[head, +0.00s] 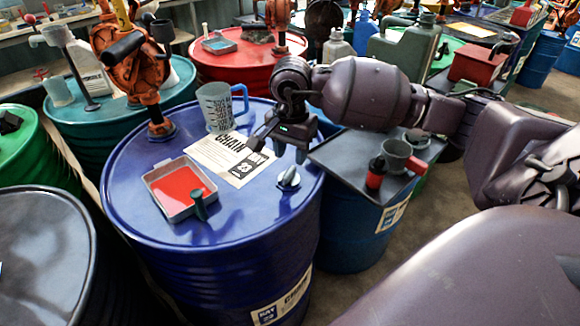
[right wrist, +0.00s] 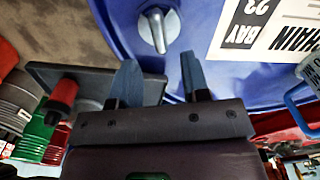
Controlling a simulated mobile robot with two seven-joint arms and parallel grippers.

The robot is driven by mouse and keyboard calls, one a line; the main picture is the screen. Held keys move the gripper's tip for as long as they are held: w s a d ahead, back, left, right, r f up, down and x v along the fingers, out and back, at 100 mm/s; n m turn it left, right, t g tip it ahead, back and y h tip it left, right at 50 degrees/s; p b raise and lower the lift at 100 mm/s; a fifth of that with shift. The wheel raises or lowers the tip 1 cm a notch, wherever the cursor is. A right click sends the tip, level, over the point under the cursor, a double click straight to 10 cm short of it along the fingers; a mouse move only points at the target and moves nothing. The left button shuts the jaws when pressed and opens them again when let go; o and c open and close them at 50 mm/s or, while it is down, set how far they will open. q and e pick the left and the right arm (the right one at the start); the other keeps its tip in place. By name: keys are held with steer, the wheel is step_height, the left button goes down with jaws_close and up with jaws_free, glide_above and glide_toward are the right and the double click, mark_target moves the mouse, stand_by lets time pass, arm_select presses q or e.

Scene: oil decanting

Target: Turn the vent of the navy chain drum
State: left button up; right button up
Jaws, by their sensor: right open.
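The navy chain drum (head: 150,215) stands in the middle of the head view, with a white CHAIN label on its top. Its vent (head: 289,179) is a silver round cap with a raised grip bar, near the right edge of the lid. The vent also shows in the right wrist view (right wrist: 158,28), just beyond the fingertips and roughly in line with the gap between them. My right gripper (head: 290,154) is open and empty close to the vent, with its fingers pointing down, apart from it. It also shows in the right wrist view (right wrist: 158,68). My left gripper is not in view.
On the lid stand a tray of red liquid (head: 166,202), a clear jug with blue handle (head: 215,108) and an orange pump (head: 133,65).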

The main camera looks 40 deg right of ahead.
mark_target(291, 169)
steer(key=shift+f, duration=2.4)
steer(key=shift+c, duration=0.3)
jaws_close()
